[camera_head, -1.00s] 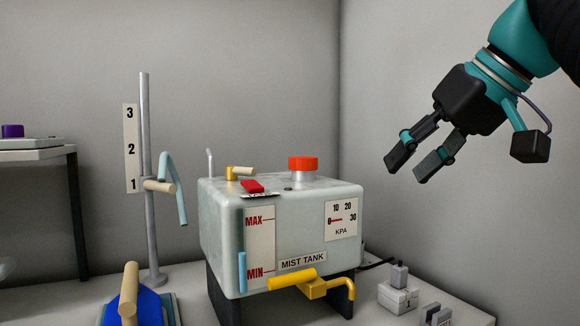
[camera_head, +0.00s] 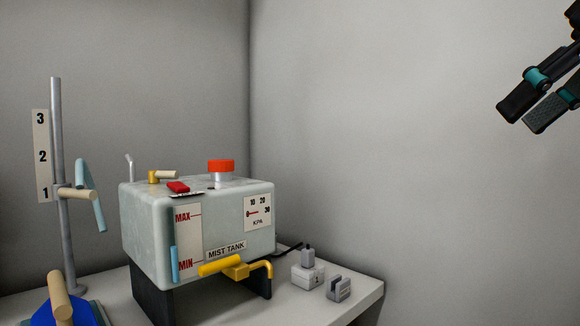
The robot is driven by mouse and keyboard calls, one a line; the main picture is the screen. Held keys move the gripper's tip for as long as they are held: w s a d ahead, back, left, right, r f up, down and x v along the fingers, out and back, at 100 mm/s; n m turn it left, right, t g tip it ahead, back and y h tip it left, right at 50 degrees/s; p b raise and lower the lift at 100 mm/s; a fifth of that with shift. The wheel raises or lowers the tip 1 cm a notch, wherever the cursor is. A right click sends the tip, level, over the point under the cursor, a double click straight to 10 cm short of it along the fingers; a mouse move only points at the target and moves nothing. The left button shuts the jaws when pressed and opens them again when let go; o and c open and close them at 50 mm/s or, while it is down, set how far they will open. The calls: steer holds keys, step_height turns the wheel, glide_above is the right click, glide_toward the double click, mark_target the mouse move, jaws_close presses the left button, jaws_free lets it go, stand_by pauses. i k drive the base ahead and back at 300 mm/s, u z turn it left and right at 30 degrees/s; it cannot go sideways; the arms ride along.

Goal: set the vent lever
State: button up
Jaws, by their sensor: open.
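The mist tank (camera_head: 144,222) is a pale grey-green box on dark supports on a white table. On its top left, a brass fitting carries a short tan lever (camera_head: 166,174) pointing right; it appears to be the vent lever. A thin bent grey pipe (camera_head: 130,168) rises behind it. A red piece (camera_head: 178,187) and a red cap (camera_head: 221,166) are also on top. A yellow tap (camera_head: 236,270) sticks out low at the front. My gripper (camera_head: 531,112) is open and empty at the upper right, well apart from the tank; part of it is outside the picture.
A grey post (camera_head: 60,150) with a 1-2-3 scale and a pale blue hose stands left of the tank. A blue item with a tan handle (camera_head: 60,298) is at lower left. Small grey blocks (camera_head: 308,273) sit right of the tank, near the table's right edge.

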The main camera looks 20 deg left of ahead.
mark_target(154, 176)
steer(key=i, duration=0.6)
steer(key=u, duration=1.1)
steer(key=i, duration=0.8)
steer(key=u, duration=0.9)
